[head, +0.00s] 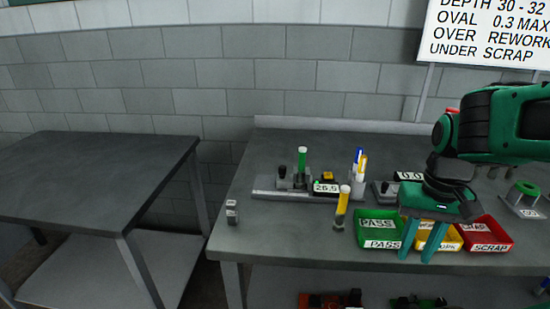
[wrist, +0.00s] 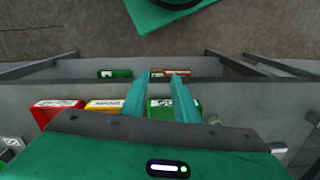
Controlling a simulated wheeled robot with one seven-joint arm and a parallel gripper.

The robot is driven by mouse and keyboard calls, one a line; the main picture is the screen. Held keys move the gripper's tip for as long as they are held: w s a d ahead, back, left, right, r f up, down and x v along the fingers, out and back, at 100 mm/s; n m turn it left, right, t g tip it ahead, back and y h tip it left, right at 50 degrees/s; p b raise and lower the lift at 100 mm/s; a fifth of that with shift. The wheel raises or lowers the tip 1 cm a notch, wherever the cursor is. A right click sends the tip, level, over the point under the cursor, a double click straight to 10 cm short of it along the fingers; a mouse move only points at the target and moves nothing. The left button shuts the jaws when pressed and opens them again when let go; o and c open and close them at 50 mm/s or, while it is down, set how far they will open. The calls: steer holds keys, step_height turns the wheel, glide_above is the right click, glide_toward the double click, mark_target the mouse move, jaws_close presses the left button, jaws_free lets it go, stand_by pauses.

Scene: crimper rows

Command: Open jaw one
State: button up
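A measuring fixture with a display reading 26.5 (head: 326,188) stands at the back left of the bench, on a long grey base. A green tube with a white cap (head: 302,158) stands upright at it, beside dark clamp-like parts (head: 283,178). A second fixture with a display reading 0.0 (head: 410,176) stands to its right, partly hidden by my arm. No part is readable as jaw one, and the jaws are too small to tell open from shut. My gripper (head: 415,256) is open and empty, pointing down above the bins; its fingers also show apart in the wrist view (wrist: 160,77).
A green PASS bin (head: 380,244), yellow rework bin (head: 452,247) and red SCRAP bin (head: 492,248) line the front edge. A yellow tube (head: 342,207) stands left of them. A small grey block (head: 231,211) is near the left edge. The left table (head: 90,170) is bare.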

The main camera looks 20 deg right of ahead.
steer(key=shift+w, duration=0.3)
